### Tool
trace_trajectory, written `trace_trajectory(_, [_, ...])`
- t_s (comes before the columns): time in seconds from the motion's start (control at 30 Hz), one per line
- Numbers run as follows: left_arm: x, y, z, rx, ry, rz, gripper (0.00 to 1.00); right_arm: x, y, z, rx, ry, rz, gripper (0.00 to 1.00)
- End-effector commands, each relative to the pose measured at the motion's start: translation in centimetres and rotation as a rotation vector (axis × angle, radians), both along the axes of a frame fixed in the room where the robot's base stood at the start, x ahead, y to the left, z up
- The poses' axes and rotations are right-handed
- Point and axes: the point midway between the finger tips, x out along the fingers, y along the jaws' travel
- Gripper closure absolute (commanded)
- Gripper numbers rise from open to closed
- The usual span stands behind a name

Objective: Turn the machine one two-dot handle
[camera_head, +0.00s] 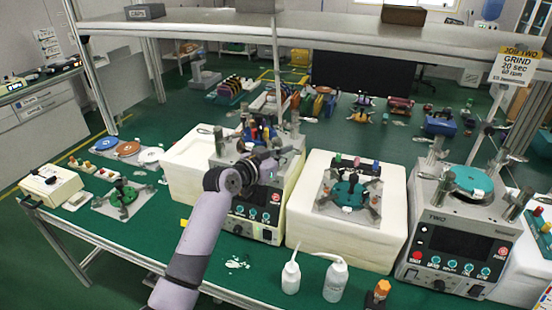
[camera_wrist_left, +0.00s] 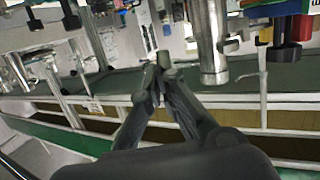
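Machine one (camera_head: 262,231), a grey unit with teal knobs, stands left of centre on the green bench; my left arm crosses part of its front. My left gripper (camera_head: 268,157) is over its top, among small metal posts and coloured parts. In the left wrist view my gripper's fingers (camera_wrist_left: 162,75) come close together at the tips. A small grey-green cylinder (camera_wrist_left: 163,58) shows at the tips; I cannot tell whether it is held or just behind. A thick metal post (camera_wrist_left: 212,45) stands to the right. No dots can be made out on any handle. My right gripper is out of view.
Machine two (camera_head: 455,238), marked TWO, stands at the right. A cream block (camera_head: 345,240) with a teal fixture stands between the machines. Two white bottles (camera_head: 335,282) are at the bench front. A grey shelf (camera_head: 330,36) runs above. Bare bench lies at front left.

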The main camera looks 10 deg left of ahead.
Motion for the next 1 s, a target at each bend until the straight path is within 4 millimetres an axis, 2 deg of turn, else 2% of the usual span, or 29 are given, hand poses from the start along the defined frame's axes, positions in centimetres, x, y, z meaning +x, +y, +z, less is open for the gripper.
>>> trace_trajectory(0.33, [0.43, -0.68, 0.07, -0.002, -0.001, -0.004, 1.0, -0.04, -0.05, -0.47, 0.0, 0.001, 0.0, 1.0])
trace_trajectory(1.0, [0.37, -1.09, 0.37, -0.002, 0.0, -0.008, 1.0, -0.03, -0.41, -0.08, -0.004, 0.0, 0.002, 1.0])
